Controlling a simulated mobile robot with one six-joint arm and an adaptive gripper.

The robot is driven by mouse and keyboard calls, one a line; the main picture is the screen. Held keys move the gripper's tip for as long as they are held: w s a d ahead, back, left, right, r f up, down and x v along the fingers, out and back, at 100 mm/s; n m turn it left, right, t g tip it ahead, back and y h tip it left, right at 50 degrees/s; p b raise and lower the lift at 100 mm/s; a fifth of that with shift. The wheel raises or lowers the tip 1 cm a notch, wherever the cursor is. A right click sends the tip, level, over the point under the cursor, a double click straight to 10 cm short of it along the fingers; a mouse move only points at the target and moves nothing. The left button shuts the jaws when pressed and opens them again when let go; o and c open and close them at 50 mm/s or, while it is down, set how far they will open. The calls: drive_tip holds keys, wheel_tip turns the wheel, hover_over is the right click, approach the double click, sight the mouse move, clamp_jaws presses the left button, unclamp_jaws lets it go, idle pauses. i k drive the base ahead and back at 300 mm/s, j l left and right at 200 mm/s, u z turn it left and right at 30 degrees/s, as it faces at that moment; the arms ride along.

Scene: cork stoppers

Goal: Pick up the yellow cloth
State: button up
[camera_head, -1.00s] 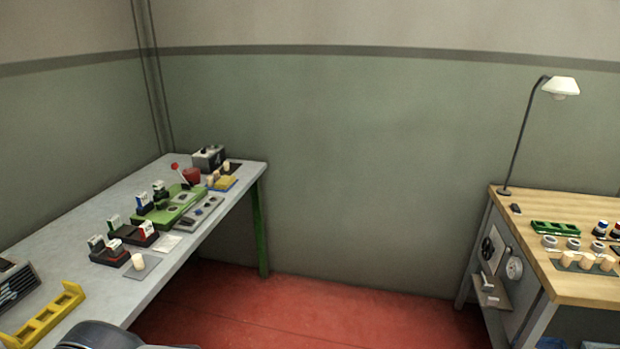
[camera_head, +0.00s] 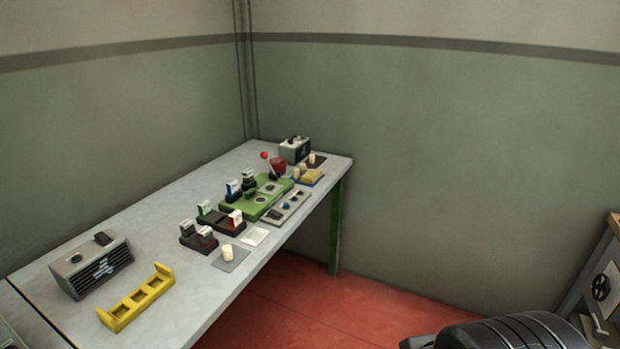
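A small yellow patch (camera_head: 312,176), which looks like the yellow cloth, lies on a blue base near the far right end of the grey table (camera_head: 202,287). Cork stoppers stand right beside it, and from here I cannot tell whether they touch it. Its folds are too small to make out. A dark ribbed part of my own arm shows at the bottom right, well apart from the table. My gripper's fingers are not in view.
A green board (camera_head: 239,209), a grey tray (camera_head: 272,221), a red pot (camera_head: 278,168) and a grey box (camera_head: 295,150) surround the cloth. A yellow rack (camera_head: 136,299) and a vented grey box (camera_head: 92,268) stand nearer. Red floor (camera_head: 290,305) is open right of the table.

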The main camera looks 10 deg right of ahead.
sight(311, 176)
drive_tip(key=i+z, duration=0.35)
drive_tip(key=i, duration=2.8)
